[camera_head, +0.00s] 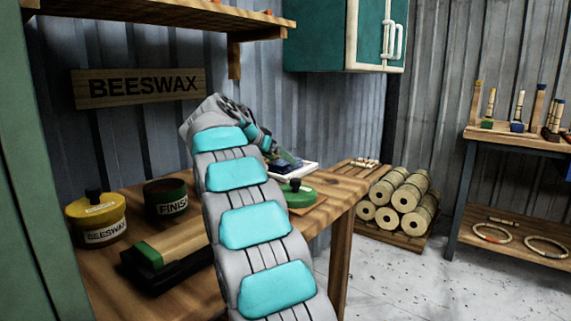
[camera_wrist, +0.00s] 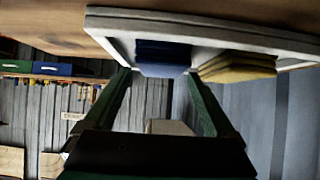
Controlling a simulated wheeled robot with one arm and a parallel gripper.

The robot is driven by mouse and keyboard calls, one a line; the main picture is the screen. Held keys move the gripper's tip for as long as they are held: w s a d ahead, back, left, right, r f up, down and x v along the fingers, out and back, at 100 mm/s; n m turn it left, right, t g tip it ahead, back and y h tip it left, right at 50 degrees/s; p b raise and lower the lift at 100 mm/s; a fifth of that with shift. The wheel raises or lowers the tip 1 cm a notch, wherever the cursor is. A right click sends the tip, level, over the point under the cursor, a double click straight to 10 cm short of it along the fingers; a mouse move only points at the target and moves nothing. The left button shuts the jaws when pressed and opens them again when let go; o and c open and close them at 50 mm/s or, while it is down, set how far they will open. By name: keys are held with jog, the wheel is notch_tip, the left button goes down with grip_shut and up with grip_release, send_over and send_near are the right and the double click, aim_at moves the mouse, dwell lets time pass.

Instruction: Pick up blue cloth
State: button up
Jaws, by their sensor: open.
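The blue cloth (camera_wrist: 162,57) is a folded, stacked piece lying in a shallow white-rimmed tray (camera_wrist: 108,40) in the wrist view. A folded yellow cloth (camera_wrist: 238,67) lies beside it in the same tray. My gripper (camera_wrist: 159,74) is open, with its two dark green fingers apart. Their tips show on either side of the blue cloth's near end; I cannot tell whether they touch it. In the head view my arm reaches over the workbench, and the white tray (camera_head: 303,170) is partly hidden behind it.
On the wooden workbench (camera_head: 335,190) stand a yellow beeswax tin (camera_head: 96,217), a dark green finish tin (camera_head: 166,198) and a green-lidded round container (camera_head: 300,195). A long dark block (camera_head: 165,265) lies left of my arm. A wooden shelf (camera_head: 190,15) hangs above.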

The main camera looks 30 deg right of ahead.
jog(key=shift+x, duration=1.2)
jog(key=c, duration=1.1)
